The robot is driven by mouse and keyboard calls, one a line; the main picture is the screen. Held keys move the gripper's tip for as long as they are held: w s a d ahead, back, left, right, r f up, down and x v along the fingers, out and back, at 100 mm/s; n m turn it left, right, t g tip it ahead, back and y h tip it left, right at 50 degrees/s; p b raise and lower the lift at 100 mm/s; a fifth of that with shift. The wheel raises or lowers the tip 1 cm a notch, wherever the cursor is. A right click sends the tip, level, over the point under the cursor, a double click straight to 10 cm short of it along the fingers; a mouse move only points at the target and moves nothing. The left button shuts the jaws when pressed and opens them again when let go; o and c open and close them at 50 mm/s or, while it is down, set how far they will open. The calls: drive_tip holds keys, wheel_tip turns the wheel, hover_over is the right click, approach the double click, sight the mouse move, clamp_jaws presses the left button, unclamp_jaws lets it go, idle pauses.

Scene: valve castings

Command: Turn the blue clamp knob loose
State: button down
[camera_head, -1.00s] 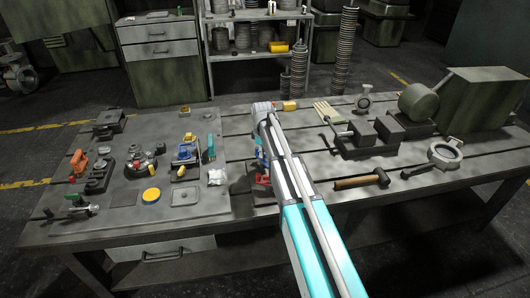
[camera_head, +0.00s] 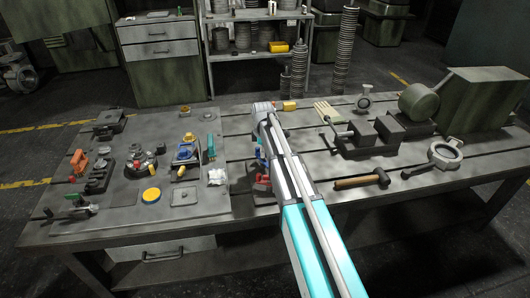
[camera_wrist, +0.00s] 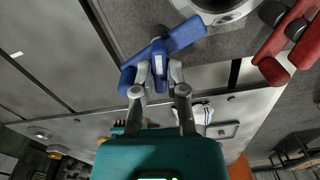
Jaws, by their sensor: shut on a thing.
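The blue clamp knob (camera_wrist: 180,38) fills the upper middle of the wrist view. It has a long bar lying slantwise and a blue stub in its middle that points toward my gripper. My gripper (camera_wrist: 159,80) has one finger on each side of this stub and is shut on it. In the head view, my arm hides the gripper and most of the knob; a small bit of blue (camera_head: 259,152) shows at the arm's left edge.
A silver round casting (camera_wrist: 224,10) lies just beyond the knob. Red handles (camera_wrist: 285,35) are close on its right. In the head view, a hammer (camera_head: 362,182) lies right of my arm, and a board with several tools (camera_head: 215,203) is to the left.

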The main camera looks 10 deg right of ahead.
drive_tip(key=shift+s+d, duration=0.1)
drive_tip(key=c, duration=0.7)
unclamp_jaws()
drive_tip(key=shift+r, duration=0.1)
